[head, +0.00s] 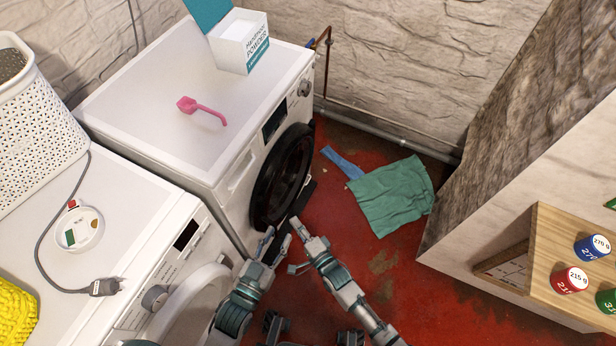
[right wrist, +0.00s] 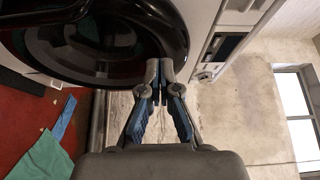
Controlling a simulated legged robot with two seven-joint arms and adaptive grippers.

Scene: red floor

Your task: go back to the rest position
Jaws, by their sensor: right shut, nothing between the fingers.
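My left gripper (head: 278,236) is in front of the washing machine with the black door, low in the head view. Its two fingers look apart, with nothing seen between them. My right gripper (head: 297,224) is just to the right of it, also close to the machine's front. In the right wrist view, the right gripper (right wrist: 160,88) has its fingertips together and empty, in front of the black round door (right wrist: 110,40). I cannot tell from these views whether the fingertips touch the door.
A white washing machine (head: 165,125) carries a pink scoop (head: 203,110) and a powder box (head: 241,42). A nearer appliance (head: 120,235) stands at left. Green cloth (head: 392,196) and blue cloth (head: 342,163) lie on the red floor. A wooden shelf (head: 540,250) with cans is at right.

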